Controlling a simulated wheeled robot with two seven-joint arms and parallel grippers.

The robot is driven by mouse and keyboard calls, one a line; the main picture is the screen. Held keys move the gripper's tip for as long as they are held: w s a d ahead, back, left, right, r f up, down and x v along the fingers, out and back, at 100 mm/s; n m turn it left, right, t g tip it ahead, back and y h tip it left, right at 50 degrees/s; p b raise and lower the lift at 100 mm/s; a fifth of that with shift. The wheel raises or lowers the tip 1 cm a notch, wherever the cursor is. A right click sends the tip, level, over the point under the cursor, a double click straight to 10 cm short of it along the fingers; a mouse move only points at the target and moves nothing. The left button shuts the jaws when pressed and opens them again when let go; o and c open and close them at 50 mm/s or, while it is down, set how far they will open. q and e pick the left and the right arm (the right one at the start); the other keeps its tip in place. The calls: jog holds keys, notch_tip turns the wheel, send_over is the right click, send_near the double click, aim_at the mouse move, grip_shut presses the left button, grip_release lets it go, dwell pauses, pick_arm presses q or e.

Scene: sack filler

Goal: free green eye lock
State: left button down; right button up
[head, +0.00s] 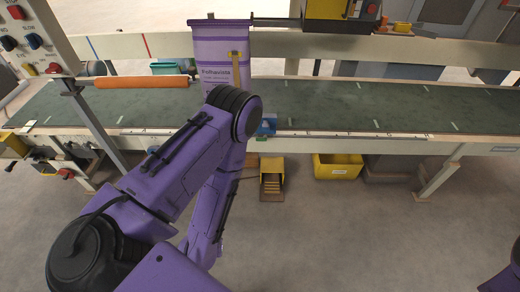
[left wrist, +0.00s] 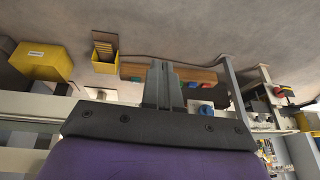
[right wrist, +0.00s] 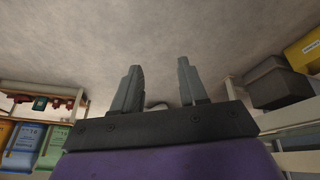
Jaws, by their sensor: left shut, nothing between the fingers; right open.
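A small green piece (head: 262,138) shows on the front edge of the conveyor beside a blue block (head: 267,124); I cannot tell whether it is the green eye lock. In the head view my left arm hides this gripper. My right gripper (right wrist: 158,78) is open and empty over bare floor, out of the head view.
A purple sack (head: 213,48) stands upright at the green conveyor belt (head: 335,105), behind my left arm. An orange roller (head: 141,82) is left of it. A yellow pedal box (head: 272,172) and yellow bin (head: 337,168) stand below. A control panel (head: 40,35) is at upper left. Front floor is clear.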

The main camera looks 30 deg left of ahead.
pick_arm(q)
jog(key=w+d+f+n+t+b, duration=0.1)
jog(key=w+f+n+t+b, duration=0.3)
jog(key=w+f+b, duration=0.45)
jog(key=w+d+f+n+t+b, duration=0.2)
jog(key=w+f+n+t+b, duration=0.3)
jog(key=w, duration=0.6)
jog(key=w+d+f+n+t+b, duration=0.1)
jog(key=w+f+n+t+b, duration=0.3)
jog(key=w+b, duration=0.5)
jog(key=w+a+n+t+y+b, duration=0.6)
jog(key=w+a+n+y+b, duration=0.5)
jog(key=n+b, duration=0.7)
jog(key=a+n, duration=0.2)
jog(key=n, duration=0.2)
jog(key=shift+w+f+n+t+b, duration=0.2)
jog(key=shift+f+n+t+b, duration=0.1)
jog(key=shift+b, duration=0.1)
pick_arm(e)
jog(key=s+f+n+g+y, duration=0.1)
jog(key=s+f+n+g, duration=0.1)
jog(key=f, duration=1.8)
jog(key=s+f+n+g+y, duration=0.1)
jog(key=s+f, duration=0.3)
jog(key=f, duration=1.6)
jog(key=shift+a+f+n+g, duration=0.4)
jog(key=shift+n+g, duration=0.3)
jog(key=shift+g, duration=0.1)
pick_arm(q)
jog(key=shift+a, duration=0.15)
